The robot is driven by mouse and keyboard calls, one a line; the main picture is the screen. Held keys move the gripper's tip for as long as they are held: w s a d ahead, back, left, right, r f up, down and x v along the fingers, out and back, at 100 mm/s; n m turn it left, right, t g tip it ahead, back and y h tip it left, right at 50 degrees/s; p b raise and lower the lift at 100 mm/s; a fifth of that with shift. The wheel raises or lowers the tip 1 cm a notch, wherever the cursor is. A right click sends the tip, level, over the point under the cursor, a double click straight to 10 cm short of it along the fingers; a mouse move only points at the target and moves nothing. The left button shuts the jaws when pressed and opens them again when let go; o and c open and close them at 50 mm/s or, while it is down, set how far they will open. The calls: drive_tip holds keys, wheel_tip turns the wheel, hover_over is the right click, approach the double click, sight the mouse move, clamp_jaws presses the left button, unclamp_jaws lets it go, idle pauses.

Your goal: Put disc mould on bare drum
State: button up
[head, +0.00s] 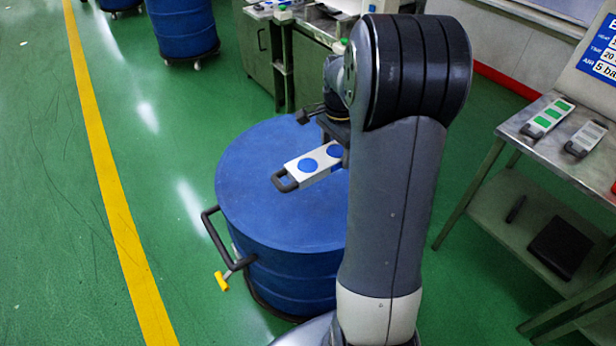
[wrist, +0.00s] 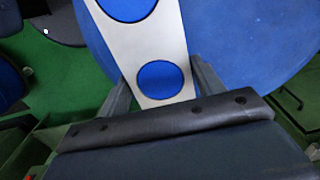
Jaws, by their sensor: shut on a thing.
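The disc mould (head: 297,170) is a pale flat plate with round blue discs and a dark loop handle at its left end. It is over the top of the blue drum (head: 250,215), whose lid shows no other object. I cannot tell whether the mould touches the lid or hangs just above it. My gripper (head: 338,150) is shut on the mould's end, partly hidden behind my arm. In the wrist view, the fingers of my gripper (wrist: 163,85) sit on both sides of the mould (wrist: 150,40), with the blue drum top (wrist: 250,45) beneath.
A metal side table (head: 510,128) at right carries a mould with green rectangles (head: 548,117) and a grey mould (head: 585,139). A drum handle (head: 213,235) juts out at left. Another blue drum (head: 183,30) stands at the back. Green floor is clear at left.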

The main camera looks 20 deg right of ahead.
sight(332, 194)
drive_tip(key=shift+f+b, duration=1.4)
drive_tip(key=shift+f, duration=0.4)
drive_tip(key=shift+f+b, duration=0.6)
drive_tip(key=shift+f, duration=4.4)
drive_tip(key=shift+f, duration=0.15)
drive_tip(key=o, duration=1.6)
wheel_tip(332, 194, up, 12)
drive_tip(key=shift+r+p, duration=0.1)
drive_tip(key=shift+p, duration=0.6)
